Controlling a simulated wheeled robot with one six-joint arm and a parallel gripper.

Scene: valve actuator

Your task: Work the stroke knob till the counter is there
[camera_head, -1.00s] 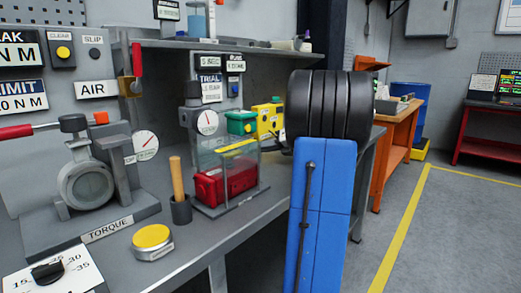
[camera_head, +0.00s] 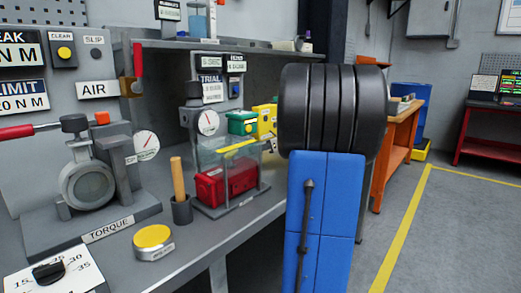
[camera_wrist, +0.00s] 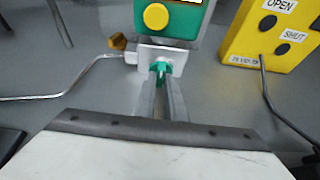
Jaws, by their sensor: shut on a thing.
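The green box (camera_wrist: 172,18) with a round yellow button (camera_wrist: 156,17) fills the top middle of the wrist view. Below it is a white plate (camera_wrist: 184,60) with a small green knob (camera_wrist: 158,68). My gripper (camera_wrist: 161,82) is shut on this knob, one finger on each side. A pale strip at the box's top is cut off by the picture edge, and no counter figure can be read. In the head view the green box (camera_head: 242,122) stands on the bench behind the clear case. My arm hides most of the gripper there.
A yellow box (camera_wrist: 272,35) with OPEN and SHUT buttons stands close on the right, a dark cable (camera_wrist: 266,85) running from it. A bent grey line (camera_wrist: 75,88) and brass fitting (camera_wrist: 118,42) lie left. A clear case (camera_head: 228,170) with a red block stands in front.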

